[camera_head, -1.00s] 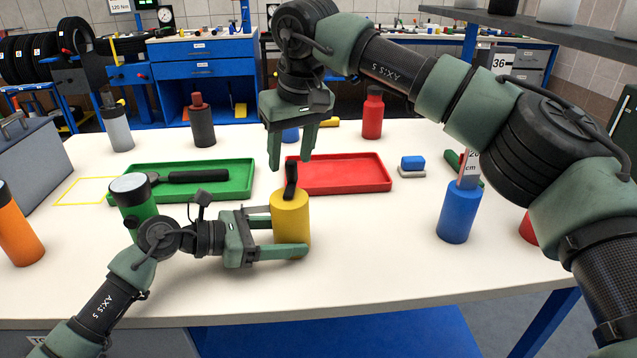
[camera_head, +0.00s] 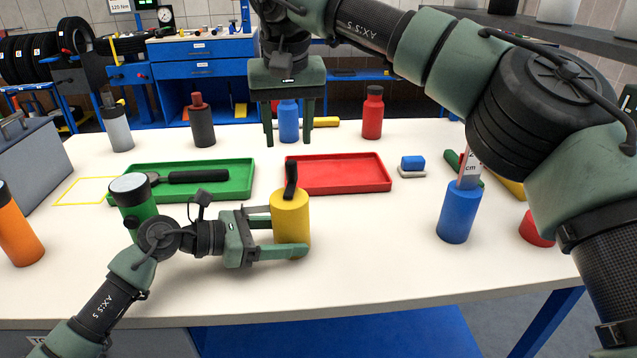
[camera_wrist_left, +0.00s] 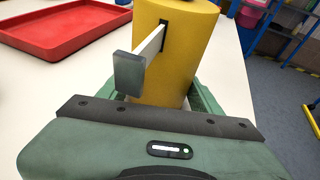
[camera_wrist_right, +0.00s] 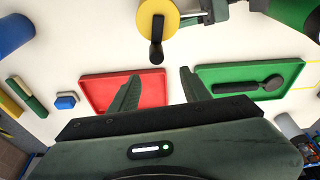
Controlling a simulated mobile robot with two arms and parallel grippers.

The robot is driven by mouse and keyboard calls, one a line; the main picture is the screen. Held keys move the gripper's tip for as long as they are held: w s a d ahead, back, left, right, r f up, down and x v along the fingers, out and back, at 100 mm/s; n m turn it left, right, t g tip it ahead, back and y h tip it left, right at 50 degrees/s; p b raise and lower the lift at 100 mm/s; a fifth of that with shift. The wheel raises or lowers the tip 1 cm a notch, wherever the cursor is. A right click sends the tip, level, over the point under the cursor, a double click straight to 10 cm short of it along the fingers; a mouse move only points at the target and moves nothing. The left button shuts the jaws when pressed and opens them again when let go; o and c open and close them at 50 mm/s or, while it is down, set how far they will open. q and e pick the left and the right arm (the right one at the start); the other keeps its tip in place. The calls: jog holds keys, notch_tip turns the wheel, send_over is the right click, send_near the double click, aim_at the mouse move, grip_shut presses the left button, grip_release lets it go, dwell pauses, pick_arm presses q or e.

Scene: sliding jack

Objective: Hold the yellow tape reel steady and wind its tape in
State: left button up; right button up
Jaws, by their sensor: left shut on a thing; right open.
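The yellow tape reel (camera_head: 291,218) stands upright near the front of the table. My left gripper (camera_head: 287,243) is shut around its lower body from the left. A crank with a dark knob (camera_head: 291,176) rises from the reel's top; it also shows in the right wrist view (camera_wrist_right: 156,48). In the left wrist view a short white tape (camera_wrist_left: 152,45) sticks out of a black slot in the reel's side, with a grey tab (camera_wrist_left: 129,74) at its end. The head view hides this tape. My right gripper (camera_head: 288,135) is open and empty, behind and above the reel, apart from the crank.
A red tray (camera_head: 345,187) lies behind the reel to the right. A green tray (camera_head: 228,190) with a dark-handled tool lies behind left. A green canister (camera_head: 140,217) stands beside my left wrist. A blue cylinder (camera_head: 455,222) stands to the right. The table front right of the reel is clear.

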aim_at(290, 163)
jog(key=r+m, duration=0.1)
jog(key=m, duration=0.1)
jog(key=shift+m+h, duration=0.3)
jog(key=shift+h, duration=0.1)
jog(key=shift+d, duration=0.1)
jog(key=shift+f, duration=4.4)
jog(key=c, duration=1)
jog(key=shift+o, duration=0.2)
